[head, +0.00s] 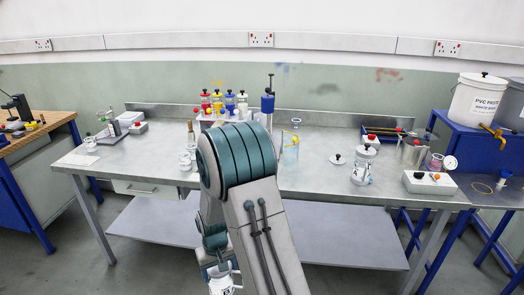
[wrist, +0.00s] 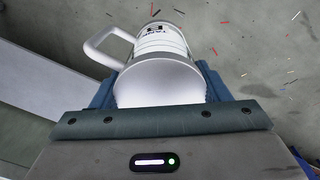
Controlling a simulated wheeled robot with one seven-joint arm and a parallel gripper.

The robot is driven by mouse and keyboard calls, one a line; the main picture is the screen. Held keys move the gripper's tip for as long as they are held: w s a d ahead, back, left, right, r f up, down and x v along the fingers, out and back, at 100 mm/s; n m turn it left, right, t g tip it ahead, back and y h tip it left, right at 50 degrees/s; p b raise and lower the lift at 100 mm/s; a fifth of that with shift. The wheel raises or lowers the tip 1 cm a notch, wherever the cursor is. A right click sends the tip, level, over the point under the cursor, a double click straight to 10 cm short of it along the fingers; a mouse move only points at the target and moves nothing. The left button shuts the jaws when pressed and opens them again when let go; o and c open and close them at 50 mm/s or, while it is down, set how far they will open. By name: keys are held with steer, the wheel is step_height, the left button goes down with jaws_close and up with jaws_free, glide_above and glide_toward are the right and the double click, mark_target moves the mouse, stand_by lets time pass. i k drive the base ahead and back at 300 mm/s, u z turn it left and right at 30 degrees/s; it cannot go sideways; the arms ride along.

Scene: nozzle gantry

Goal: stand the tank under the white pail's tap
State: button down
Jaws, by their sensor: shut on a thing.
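The tank (wrist: 165,50) is a white jug-like vessel with a loop handle and a dark printed label, only partly readable. My gripper (wrist: 160,88) is shut on it, with a blue finger on each side. In the head view the tank (head: 224,282) shows at the bottom edge, below my gripper (head: 217,256), low in front of the table; my arm hides part of that area. The white pail (head: 479,98), marked PVC PASTE, stands on a blue stand at the far right. A yellow tap (head: 492,130) sticks out low in front of it.
The metal table (head: 320,185) holds bottles, a blue pump (head: 268,102), a glass beaker (head: 290,150), a white jar (head: 363,165) and a switch box (head: 430,182). A lower blue surface (head: 490,195) with a yellowish ring (head: 482,187) lies below the tap. Another pail is cut off at the right edge.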

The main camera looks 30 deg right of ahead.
mark_target(486, 188)
steer(key=z, duration=1.2)
steer(key=i, duration=0.5)
